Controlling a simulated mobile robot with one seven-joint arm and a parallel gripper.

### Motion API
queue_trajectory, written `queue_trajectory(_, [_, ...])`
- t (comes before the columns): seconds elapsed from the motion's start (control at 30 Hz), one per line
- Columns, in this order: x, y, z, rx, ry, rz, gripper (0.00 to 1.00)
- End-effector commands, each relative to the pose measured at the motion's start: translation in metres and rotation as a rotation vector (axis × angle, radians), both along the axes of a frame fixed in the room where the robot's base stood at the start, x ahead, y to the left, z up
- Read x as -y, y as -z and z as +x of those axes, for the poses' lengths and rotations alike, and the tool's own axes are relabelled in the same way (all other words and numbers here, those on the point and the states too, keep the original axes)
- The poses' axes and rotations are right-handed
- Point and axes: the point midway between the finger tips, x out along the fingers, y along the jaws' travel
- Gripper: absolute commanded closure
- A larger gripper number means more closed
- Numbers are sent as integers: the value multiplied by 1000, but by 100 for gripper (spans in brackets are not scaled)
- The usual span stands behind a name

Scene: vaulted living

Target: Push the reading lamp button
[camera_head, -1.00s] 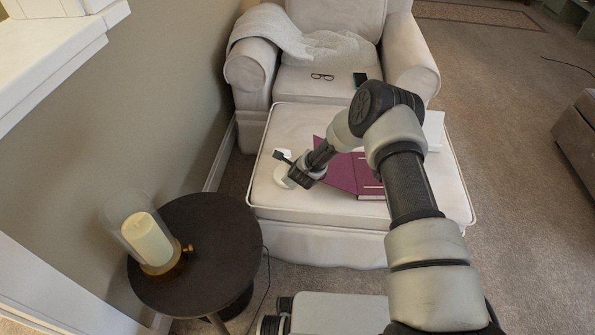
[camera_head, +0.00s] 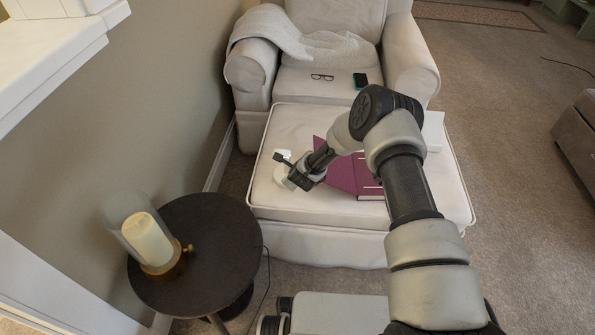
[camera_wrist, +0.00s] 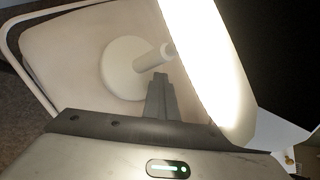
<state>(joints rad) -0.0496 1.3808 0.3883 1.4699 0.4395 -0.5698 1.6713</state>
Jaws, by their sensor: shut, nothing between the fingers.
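The reading lamp appears to be the white object on the ottoman, partly hidden by my gripper in the head view. In the wrist view its round white base (camera_wrist: 122,70), a short white stem (camera_wrist: 150,59) and a long, brightly glowing head (camera_wrist: 207,65) show. My gripper (camera_wrist: 159,78) is shut and empty. Its tips lie just below the stem in the wrist picture, between base and glowing head. I cannot tell whether they touch the lamp. In the head view the lamp's white base (camera_head: 282,178) shows beside my gripper. No button can be made out.
A purple book (camera_head: 352,175) lies on the cream ottoman (camera_head: 310,222) right of my gripper. Glasses (camera_head: 322,77) and a phone (camera_head: 360,80) lie on the armchair (camera_head: 250,70). A dark round side table (camera_head: 225,240) carries a glass-covered candle (camera_head: 147,240).

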Motion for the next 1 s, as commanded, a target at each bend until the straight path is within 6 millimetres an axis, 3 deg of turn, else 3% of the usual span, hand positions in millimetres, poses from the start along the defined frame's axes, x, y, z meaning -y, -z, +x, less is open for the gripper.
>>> queue_trajectory(0.4, [2,5,-3,-10,1,-3,100])
queue_trajectory(0.77, [2,-14,-3,-7,1,0,100])
queue_trajectory(1.0, [2,-15,-3,-5,1,-1,100])
